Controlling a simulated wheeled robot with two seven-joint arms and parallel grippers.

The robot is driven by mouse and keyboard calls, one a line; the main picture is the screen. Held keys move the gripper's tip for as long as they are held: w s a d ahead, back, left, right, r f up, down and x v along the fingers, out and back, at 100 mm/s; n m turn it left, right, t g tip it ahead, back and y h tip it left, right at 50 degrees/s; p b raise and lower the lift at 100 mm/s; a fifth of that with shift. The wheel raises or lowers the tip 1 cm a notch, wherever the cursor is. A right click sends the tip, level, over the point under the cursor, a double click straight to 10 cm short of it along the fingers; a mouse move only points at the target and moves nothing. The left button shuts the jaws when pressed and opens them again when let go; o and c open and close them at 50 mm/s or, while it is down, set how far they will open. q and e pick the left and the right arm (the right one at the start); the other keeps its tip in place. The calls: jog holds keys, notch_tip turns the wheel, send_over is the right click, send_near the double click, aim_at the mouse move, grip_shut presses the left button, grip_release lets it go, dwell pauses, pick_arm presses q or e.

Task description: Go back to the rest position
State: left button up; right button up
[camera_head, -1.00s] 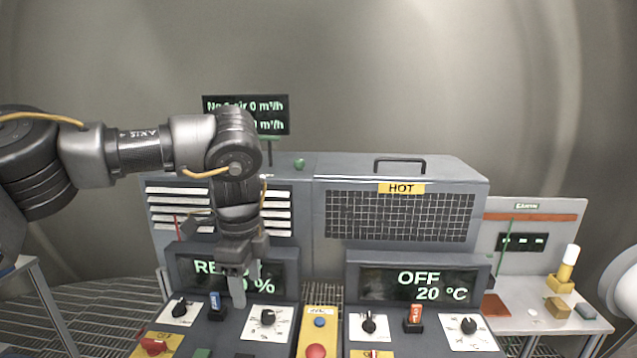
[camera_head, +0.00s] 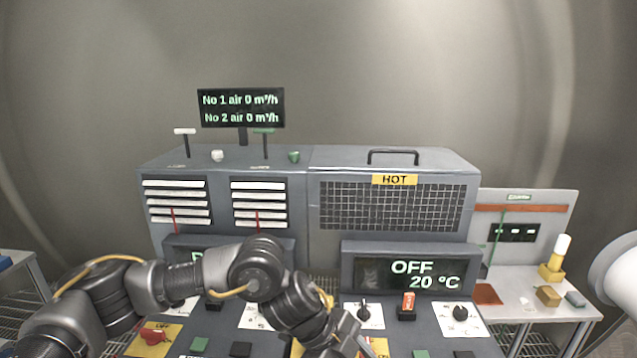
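My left arm comes in from the lower left and reaches low across the front of the control panel (camera_head: 390,335). My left gripper (camera_head: 350,345) is at the bottom edge of the picture, in front of the panel's middle; its fingertips are not clear. The arm hides most of the left display (camera_head: 190,252) and some of the left knobs. At the right edge a white rounded part of my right arm shows, but my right gripper is not in view.
A grey cabinet with a mesh front (camera_head: 395,208) and a HOT label stands behind the panel. The right display (camera_head: 412,272) reads OFF, 20 °C. An air-flow sign (camera_head: 241,108) stands above the cabinet. A side table (camera_head: 535,308) at right holds small blocks and a yellow-white lamp (camera_head: 556,258).

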pick_arm(q)
jog(key=s+d+r+n+t+h, duration=0.2)
jog(key=s+d+n+t+h, duration=0.2)
jog(key=d+h, duration=0.3)
jog(key=w+a+f+n+t+y, duration=0.1)
jog(key=a+f+n+t+y, duration=0.3)
jog(key=a+n, duration=0.4)
jog(key=w+a+f+n+t+y, duration=0.1)
jog(key=a+f+n+t+y, duration=0.2)
jog(key=a+f+n, duration=0.5)
jog(key=s+a+f+n+g+y, duration=0.25)
jog(key=s+a+f+y, duration=0.2)
jog(key=s+a, duration=0.6)
jog(key=s+a+f+n+g+y, duration=0.1)
jog(key=s+a+f+g+y, duration=0.4)
jog(key=s+a, duration=0.6)
notch_tip(320, 180, down, 35)
jog(key=a+h+b, duration=0.1)
jog(key=h+b, duration=0.2)
jog(key=b, duration=0.4)
jog(key=s+a+f+g+b, duration=0.1)
jog(key=s+f+b, duration=0.3)
jog(key=s+f, duration=1.2)
notch_tip(320, 180, down, 4)
jog(key=shift+s+a+r+g+y+b, duration=0.15)
jog(key=shift+a+g+y+b, duration=0.2)
jog(key=shift+a, duration=0.55)
